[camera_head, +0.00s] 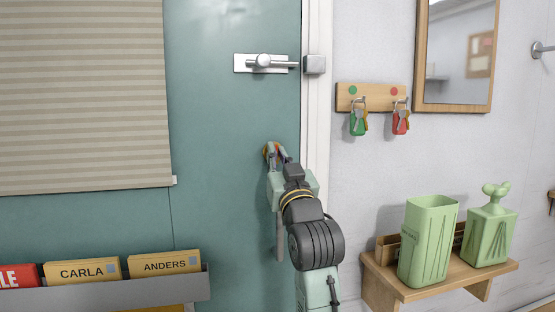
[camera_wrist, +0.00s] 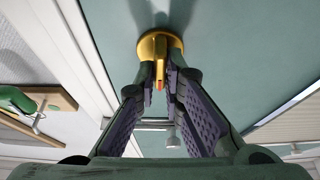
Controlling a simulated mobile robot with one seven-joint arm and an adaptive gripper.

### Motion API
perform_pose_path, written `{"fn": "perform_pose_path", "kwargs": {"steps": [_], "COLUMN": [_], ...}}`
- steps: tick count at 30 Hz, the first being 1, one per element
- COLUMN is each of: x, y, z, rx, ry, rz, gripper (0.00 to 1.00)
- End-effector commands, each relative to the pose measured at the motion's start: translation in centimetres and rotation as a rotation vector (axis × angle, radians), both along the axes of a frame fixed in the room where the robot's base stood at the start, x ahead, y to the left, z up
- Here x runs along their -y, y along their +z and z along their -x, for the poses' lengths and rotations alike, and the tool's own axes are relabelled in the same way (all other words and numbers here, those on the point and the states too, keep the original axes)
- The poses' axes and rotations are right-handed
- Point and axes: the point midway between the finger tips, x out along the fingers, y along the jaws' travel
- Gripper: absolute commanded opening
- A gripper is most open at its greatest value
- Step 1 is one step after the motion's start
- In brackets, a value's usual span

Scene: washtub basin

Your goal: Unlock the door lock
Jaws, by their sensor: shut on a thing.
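The door lock (camera_wrist: 152,46) is a round gold plate with a small turn piece on the teal door (camera_head: 225,120). In the wrist view the fingertips of my gripper (camera_wrist: 161,78) are closed on the turn piece at the lower edge of the plate. An orange-red mark shows between the fingertips. In the head view my gripper (camera_head: 275,154) is against the door near its right edge and hides most of the lock. The door looks closed in its white frame (camera_head: 317,160). The exact angle of the turn piece is hard to tell.
A silver slide bolt (camera_head: 262,63) is above my gripper, its rod reaching toward a catch (camera_head: 314,64) on the frame. A key rack (camera_head: 372,97) and a shelf (camera_head: 440,277) with green containers (camera_head: 428,240) are at right. A blind (camera_head: 80,95) and file holder (camera_head: 120,293) are at left.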

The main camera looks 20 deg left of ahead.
Motion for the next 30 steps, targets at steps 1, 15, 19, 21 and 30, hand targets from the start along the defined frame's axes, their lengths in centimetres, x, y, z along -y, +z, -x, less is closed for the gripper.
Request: {"fn": "perform_pose_path", "kwargs": {"steps": [1,15,19,21,30], "x": [0.0,0.0,0.0,0.0,1.7], "y": [0.0,0.0,0.0,0.0,-1.2], "z": [0.0,0.0,0.0,0.0,2.3], "rx": [0.001,0.0,0.0,0.0,0.0], "ry": [-0.002,-0.001,-0.001,-0.001,-0.003], "rz": [0.001,0.0,0.0,0.0,-0.002], "gripper": [0.0,0.29,0.29,0.29,0.29]}}
